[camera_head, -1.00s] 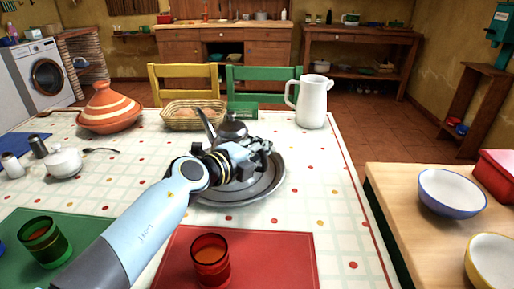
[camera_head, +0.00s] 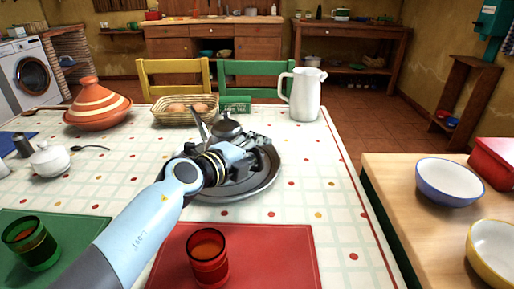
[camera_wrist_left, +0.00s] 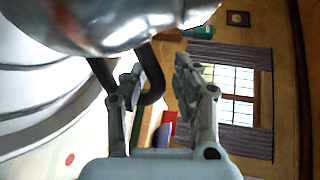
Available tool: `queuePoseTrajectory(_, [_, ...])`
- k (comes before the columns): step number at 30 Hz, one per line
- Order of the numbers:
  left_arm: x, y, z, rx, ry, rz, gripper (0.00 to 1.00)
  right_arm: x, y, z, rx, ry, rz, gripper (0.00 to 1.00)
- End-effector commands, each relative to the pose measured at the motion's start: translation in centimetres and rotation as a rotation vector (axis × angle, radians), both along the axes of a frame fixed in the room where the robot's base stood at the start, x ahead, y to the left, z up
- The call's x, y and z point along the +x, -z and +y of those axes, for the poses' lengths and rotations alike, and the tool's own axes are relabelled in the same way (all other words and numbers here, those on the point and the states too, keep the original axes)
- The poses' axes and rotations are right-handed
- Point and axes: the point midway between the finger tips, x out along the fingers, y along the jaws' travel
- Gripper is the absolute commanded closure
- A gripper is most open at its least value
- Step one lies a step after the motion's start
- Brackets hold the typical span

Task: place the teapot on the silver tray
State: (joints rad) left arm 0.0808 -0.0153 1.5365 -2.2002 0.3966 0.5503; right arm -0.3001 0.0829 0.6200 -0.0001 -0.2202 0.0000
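The metal teapot (camera_head: 228,129) has a dark lid and a spout pointing up and left. In the head view it is over the round silver tray (camera_head: 262,188), its lower part hidden behind my left gripper (camera_head: 262,150). The teapot's shiny body also fills the top of the left wrist view (camera_wrist_left: 120,22), with the tray's rings (camera_wrist_left: 40,110) at left. There, the left gripper's two fingers (camera_wrist_left: 160,85) stand apart. The black handle (camera_wrist_left: 153,75) loops around or beside the left finger, not clamped between both. Whether the teapot's base touches the tray is hidden. My right gripper is out of view.
A white pitcher (camera_head: 305,95) stands behind the tray at right, and a basket (camera_head: 184,110) behind at left. A striped tagine (camera_head: 97,105) is at far left. A red cup (camera_head: 208,258) stands on a red mat (camera_head: 270,255) in front. Bowls (camera_head: 449,183) are on the right counter.

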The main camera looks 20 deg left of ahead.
Motion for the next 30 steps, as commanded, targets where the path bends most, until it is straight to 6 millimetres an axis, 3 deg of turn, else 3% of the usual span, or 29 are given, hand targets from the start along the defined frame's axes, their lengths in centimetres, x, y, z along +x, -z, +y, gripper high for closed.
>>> queuePoseTrajectory(16, [-9.6,-2.2,3.3,0.002,0.0,0.002,0.71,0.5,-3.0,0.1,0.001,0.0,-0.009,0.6])
queuePoseTrajectory(21, [-10.8,-2.5,3.7,0.0,0.001,0.001,0.71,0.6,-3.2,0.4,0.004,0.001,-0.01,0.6])
queuePoseTrajectory(30, [-10.9,-2.5,3.7,0.0,0.0,0.0,0.71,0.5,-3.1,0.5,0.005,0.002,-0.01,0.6])
